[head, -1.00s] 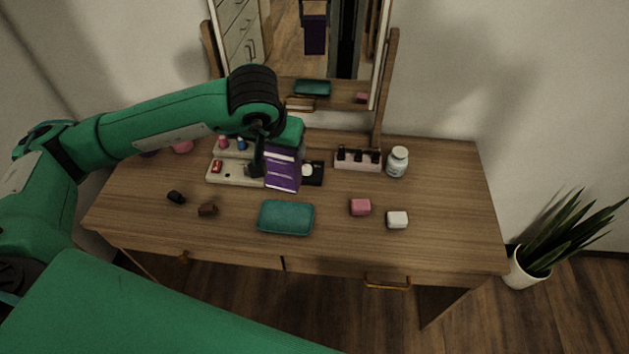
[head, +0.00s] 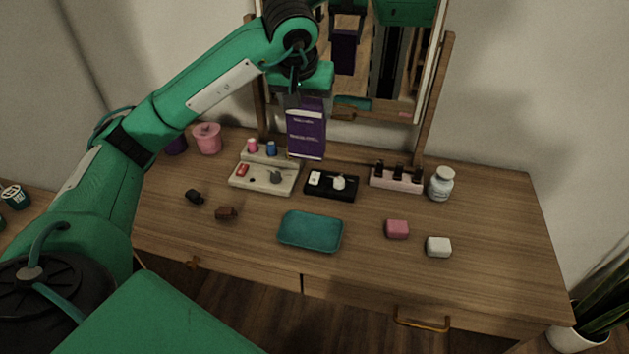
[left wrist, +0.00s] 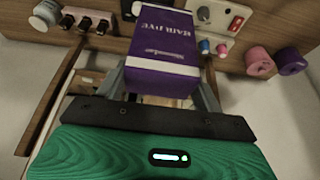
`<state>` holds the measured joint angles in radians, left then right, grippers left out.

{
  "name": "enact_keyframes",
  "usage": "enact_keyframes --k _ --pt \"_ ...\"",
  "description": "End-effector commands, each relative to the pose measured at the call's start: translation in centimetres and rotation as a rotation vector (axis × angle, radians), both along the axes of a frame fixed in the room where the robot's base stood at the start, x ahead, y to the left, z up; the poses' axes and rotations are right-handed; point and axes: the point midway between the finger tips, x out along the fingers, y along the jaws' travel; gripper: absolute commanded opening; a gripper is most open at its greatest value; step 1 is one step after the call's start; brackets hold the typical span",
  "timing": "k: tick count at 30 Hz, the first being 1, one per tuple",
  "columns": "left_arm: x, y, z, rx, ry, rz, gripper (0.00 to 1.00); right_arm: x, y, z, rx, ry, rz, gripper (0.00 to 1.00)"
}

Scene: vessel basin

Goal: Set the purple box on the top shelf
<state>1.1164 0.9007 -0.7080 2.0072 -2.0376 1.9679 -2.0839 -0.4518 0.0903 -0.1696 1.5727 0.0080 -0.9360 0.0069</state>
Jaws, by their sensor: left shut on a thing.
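The purple box (head: 306,136) with white lettering hangs upright below my left gripper (head: 304,98), above the back of the desk in the head view. My left gripper is shut on its upper part. In the left wrist view the purple box (left wrist: 163,50) sits between the two grey fingers, with white lettering on its faces. The box's lower end overlaps the desk's back edge in the head view, and it looks clear of the desk top. I cannot make out a top shelf in either view. My right gripper is not in view.
The wooden desk (head: 480,280) carries a teal tray (head: 311,231), a black tray (head: 331,186), a pale organizer (head: 262,178), a bottle rack (head: 396,179), a white jar (head: 441,184) and a pink cup (head: 208,138). A framed mirror (head: 400,70) stands behind. The desk's right front is clear.

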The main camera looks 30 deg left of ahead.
Motion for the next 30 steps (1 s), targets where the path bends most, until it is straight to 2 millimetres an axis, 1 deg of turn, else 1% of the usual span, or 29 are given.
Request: enact_keyframes --k 1,3,12,15,19,26,30 --pt "-0.1 0.0 -1.3 0.0 0.006 0.001 0.27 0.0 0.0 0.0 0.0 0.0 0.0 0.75" --pt "-0.1 0.0 -2.9 0.0 0.005 0.001 0.27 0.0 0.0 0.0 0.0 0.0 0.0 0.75" --pt "-0.1 0.0 -9.4 0.001 0.005 0.0 0.27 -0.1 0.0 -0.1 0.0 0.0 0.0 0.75" --pt "-0.1 0.0 -11.3 0.0 0.004 -0.001 0.27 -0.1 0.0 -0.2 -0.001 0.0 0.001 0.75" --pt "0.0 0.0 -12.9 0.0 0.001 0.0 0.27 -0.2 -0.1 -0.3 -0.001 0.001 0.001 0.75" --pt "0.0 0.0 -14.2 0.0 0.0 0.0 0.27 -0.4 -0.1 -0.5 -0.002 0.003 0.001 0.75" --pt "-0.1 0.0 -16.1 0.001 0.003 0.002 0.27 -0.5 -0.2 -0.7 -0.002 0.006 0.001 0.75"
